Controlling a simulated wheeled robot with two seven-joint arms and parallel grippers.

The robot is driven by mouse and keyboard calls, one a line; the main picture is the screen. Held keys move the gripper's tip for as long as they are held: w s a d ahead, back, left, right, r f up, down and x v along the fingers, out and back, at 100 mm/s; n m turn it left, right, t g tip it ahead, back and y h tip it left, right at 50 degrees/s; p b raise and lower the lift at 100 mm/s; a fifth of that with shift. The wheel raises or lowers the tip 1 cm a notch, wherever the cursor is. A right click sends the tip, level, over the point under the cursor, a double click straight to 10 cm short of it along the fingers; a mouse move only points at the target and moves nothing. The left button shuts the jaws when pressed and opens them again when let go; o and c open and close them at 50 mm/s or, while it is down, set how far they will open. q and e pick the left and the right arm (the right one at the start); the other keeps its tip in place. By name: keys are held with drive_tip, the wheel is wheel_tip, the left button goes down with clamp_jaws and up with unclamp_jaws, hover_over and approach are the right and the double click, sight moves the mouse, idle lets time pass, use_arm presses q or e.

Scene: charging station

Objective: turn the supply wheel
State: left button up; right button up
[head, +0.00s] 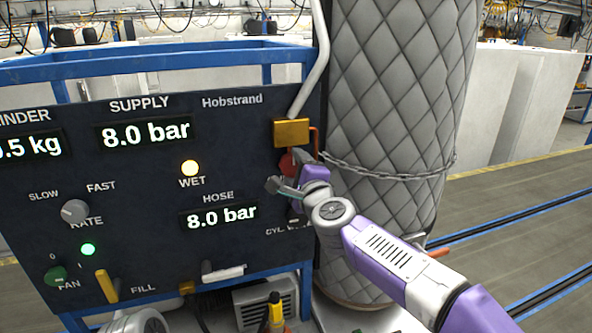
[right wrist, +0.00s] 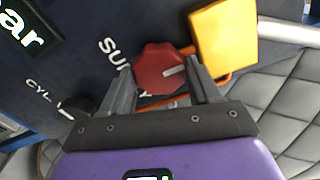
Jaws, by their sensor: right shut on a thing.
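In the right wrist view the red wheel (right wrist: 162,68) sits between the two grey fingers. My right gripper (head: 284,180) is shut on it, one finger on each side; its fingers partly cover the wheel in the head view. In the right wrist view the gripper (right wrist: 163,80) points at the panel. The supply display (head: 145,133) reads 8.0 bar. My left gripper is not in view.
The yellow block (head: 292,133) with a pale pipe is just above the wheel. A padded grey cylinder (head: 395,110) with a chain (head: 390,172) stands close on the right. The hose display (head: 218,216) reads 8.0 bar. A rate knob (head: 75,211) is at the left.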

drive_tip(key=o, duration=0.9)
drive_tip(key=shift+o, duration=0.8)
drive_tip(key=shift+r, duration=0.1)
drive_tip(key=shift+d+r, duration=0.1)
